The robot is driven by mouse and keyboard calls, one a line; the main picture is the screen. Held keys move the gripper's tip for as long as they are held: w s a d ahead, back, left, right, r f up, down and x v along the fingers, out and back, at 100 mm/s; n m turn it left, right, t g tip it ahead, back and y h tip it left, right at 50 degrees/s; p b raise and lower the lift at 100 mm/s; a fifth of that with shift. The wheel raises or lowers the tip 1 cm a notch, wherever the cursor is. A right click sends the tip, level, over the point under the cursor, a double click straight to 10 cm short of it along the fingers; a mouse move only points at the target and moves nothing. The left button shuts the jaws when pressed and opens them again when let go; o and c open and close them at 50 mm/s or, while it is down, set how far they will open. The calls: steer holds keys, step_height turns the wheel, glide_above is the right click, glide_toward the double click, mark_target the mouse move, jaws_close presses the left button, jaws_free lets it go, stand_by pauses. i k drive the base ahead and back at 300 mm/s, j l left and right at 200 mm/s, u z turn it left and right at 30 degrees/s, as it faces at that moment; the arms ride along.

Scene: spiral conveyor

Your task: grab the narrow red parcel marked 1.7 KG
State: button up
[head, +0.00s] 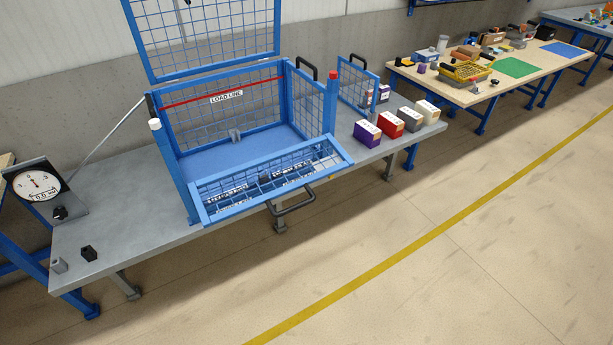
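A small red parcel (385,126) with a pale top stands on the right end of the grey bench (120,215). It is in a row between a purple parcel (364,138) on its left and a grey parcel (407,119) on its right. Print on its top is too small to read, so I cannot confirm the 1.7 KG mark. My gripper is not in view.
A blue mesh cage (232,157) with raised lid and lowered front flap stands left of the parcels. A cream parcel (430,108) ends the row. A small mesh gate (352,85) stands behind. The floor (480,240) in front is clear.

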mark_target(392, 125)
steer(key=u, duration=0.5)
steer(key=i+l+u, duration=0.4)
steer(key=l, duration=0.25)
steer(key=l+u, duration=0.25)
steer(key=i+l+u, duration=0.2)
steer(key=l, duration=0.25)
steer(key=i+l, duration=0.15)
steer(key=l, duration=0.5)
steer(key=i+l+u, duration=0.1)
steer(key=l, duration=0.5)
steer(key=i+l, duration=0.15)
steer(key=l, duration=0.5)
steer(key=i+l+u, duration=0.1)
steer(key=l, duration=0.55)
steer(key=i+l, duration=0.1)
steer(key=l, duration=0.5)
steer(key=i, duration=0.45)
